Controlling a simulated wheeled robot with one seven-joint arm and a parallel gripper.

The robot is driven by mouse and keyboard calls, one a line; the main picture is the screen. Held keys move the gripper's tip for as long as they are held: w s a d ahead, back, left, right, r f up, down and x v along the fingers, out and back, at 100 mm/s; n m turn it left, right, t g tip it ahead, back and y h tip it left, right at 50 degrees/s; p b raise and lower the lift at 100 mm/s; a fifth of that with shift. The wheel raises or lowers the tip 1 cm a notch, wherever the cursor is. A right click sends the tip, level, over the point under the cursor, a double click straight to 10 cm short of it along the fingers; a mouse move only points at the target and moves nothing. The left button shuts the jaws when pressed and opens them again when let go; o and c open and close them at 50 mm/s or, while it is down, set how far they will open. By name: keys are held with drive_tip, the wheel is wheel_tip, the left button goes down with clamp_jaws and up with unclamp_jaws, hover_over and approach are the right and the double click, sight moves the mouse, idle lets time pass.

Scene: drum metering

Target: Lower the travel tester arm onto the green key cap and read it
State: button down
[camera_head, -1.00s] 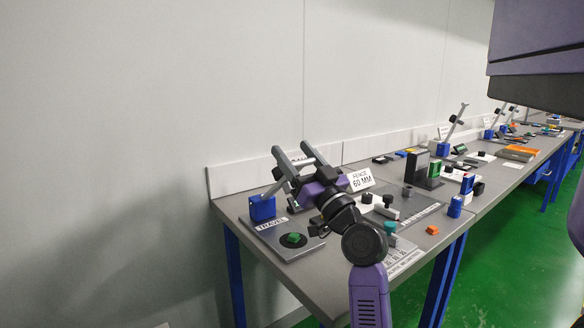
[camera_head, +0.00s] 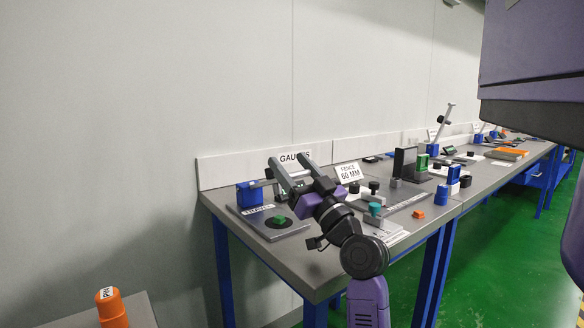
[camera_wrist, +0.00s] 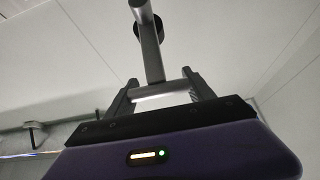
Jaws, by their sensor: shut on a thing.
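The green key cap (camera_head: 279,219) sits on a black disc on the grey base plate labelled TRAVEL, at the near left of the bench. The blue block (camera_head: 249,195) of the travel tester stands at the back left of this plate. My gripper (camera_head: 288,163) is above and behind the cap, right of the block. In the wrist view my gripper (camera_wrist: 162,91) is shut on the grey crossbar of the tester arm (camera_wrist: 149,50), which carries a dark round part. The arm stays raised, apart from the cap. Its reading is not legible in either view.
A FENCE 60 MM sign (camera_head: 348,172) and a fixture with dark knobs stand to the right on the bench (camera_head: 328,262). A small orange block (camera_head: 418,214) lies near the front edge. An orange SPIN-marked piece (camera_head: 110,306) is at the lower left.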

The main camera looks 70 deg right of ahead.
drive_tip(key=shift+s+r+h, duration=0.25)
drive_tip(key=shift+h, duration=0.05)
drive_tip(key=shift+c, duration=1.8)
unclamp_jaws()
drive_tip(key=shift+a, duration=0.1)
drive_tip(key=shift+f, duration=0.1)
drive_tip(key=shift+w, duration=0.1)
drive_tip(key=shift+f, duration=0.1)
drive_tip(key=shift+s+a+f, duration=0.1)
drive_tip(key=shift+s+f, duration=0.05)
drive_tip(key=shift+s, duration=0.05)
drive_tip(key=s+a+f+p, duration=0.1)
drive_tip(key=s+a+p, duration=0.4)
drive_tip(key=s, duration=0.7)
drive_tip(key=shift+a, duration=1.2)
